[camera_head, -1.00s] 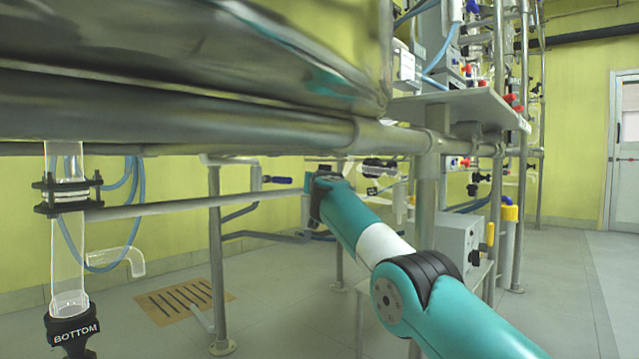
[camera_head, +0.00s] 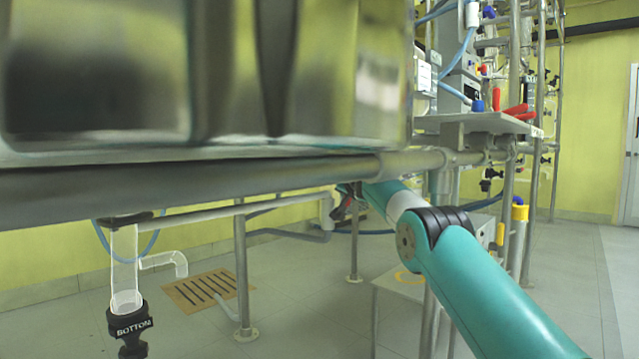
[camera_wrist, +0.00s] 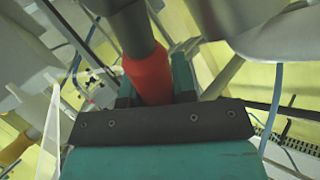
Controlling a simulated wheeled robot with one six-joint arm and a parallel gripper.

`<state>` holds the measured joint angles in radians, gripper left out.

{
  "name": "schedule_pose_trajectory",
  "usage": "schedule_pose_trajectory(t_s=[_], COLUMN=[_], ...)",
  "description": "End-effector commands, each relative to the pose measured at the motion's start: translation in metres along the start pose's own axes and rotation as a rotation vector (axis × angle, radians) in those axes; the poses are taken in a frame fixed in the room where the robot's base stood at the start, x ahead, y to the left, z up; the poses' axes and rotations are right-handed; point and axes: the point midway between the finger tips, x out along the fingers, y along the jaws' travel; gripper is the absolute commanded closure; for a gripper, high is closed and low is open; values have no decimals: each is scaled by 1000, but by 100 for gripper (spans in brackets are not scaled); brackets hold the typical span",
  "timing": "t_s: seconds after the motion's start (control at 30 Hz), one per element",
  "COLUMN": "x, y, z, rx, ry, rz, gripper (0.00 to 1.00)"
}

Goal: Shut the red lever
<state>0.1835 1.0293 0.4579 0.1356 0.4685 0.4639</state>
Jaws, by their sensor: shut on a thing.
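In the wrist view a red lever (camera_wrist: 148,72) on a dark grey stem stands between the two teal fingers of my gripper (camera_wrist: 155,88). The gripper is shut on it. The dark plate of my gripper hides the lever's near end. In the head view my gripper (camera_head: 346,198) is small and partly hidden behind the steel rail. A little red shows beside it, too small to make out clearly.
A steel rail (camera_head: 200,190) and a large metal vessel (camera_head: 100,80) fill the upper left, above my arm. A glass outlet marked BOTTOM (camera_head: 130,322) hangs at left. A shelf (camera_head: 475,123) with red handles stands right. Open floor lies at lower right.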

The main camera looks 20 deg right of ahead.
Motion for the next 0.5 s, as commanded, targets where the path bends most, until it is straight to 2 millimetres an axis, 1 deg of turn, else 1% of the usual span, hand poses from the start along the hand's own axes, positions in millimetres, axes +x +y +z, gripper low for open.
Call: schedule_pose_trajectory(t_s=[0.03,0.2,0.5], x=[-4,0,2], y=[0,7,11], z=[-15,-13,-9], rx=[16,62,92], ry=[-1,-43,-68], rz=[-4,0,2], gripper=[100,100,100])
